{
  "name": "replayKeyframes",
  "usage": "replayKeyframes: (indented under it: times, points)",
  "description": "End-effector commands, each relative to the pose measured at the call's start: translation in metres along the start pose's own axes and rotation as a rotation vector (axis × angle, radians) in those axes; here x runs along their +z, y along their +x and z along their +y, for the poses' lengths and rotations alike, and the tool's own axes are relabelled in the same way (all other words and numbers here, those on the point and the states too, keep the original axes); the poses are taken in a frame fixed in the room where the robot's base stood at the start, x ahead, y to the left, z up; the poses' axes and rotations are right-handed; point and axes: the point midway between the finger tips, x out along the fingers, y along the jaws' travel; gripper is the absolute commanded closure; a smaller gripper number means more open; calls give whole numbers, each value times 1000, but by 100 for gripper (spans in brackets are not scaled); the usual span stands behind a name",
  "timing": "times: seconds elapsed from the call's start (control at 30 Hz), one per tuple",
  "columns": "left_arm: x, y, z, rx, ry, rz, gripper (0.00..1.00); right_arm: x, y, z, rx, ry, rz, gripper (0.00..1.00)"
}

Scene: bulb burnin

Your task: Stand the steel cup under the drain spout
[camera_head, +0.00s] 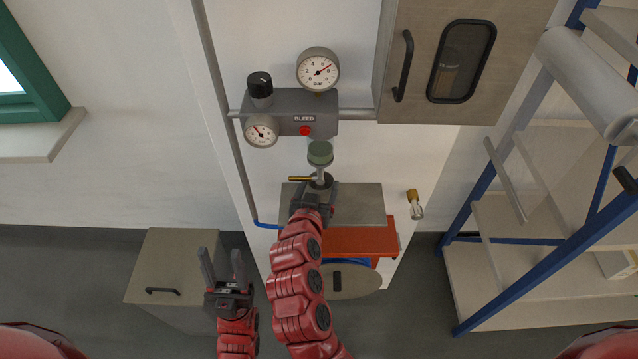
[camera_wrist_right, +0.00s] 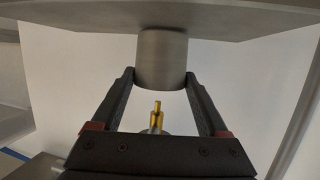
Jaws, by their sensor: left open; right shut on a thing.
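The steel cup is a plain grey cylinder (camera_wrist_right: 162,58) between the two fingers of my right gripper (camera_wrist_right: 160,85) in the right wrist view. One end of it meets the flat grey shelf plate (camera_wrist_right: 225,18). In the head view my right gripper (camera_head: 314,194) reaches in over the steel shelf (camera_head: 358,204), with the cup's dark mouth (camera_head: 326,182) mostly hidden by the spout and fingers. The drain spout (camera_head: 320,171), with a brass lever, comes down from the green sight glass (camera_head: 320,153) over the cup. My left gripper (camera_head: 224,270) is open and empty, low at the left.
A grey manifold (camera_head: 325,124) with gauges and a red button is above the spout. An orange shelf (camera_head: 352,239) lies below the steel shelf. A brass fitting (camera_head: 413,198) hangs on the right. A low cabinet (camera_head: 165,260) stands left, and a blue rack (camera_head: 505,250) right.

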Motion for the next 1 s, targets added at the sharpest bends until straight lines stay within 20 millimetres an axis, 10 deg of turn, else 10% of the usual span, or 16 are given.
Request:
replayKeyframes:
  times: [0.33,0.37,0.47,1.0]
  points:
    - [1,-7,0,0,0,0,50,4,1,0,0,0,2,87]
    - [1,-5,0,0,0,0,50,3,1,0,0,0,1,17]
    - [1,-5,0,0,0,0,50,3,1,0,0,0,1,0]
    - [2,-14,1,0,0,0,50,3,-34,-2,-7,0,4,0]
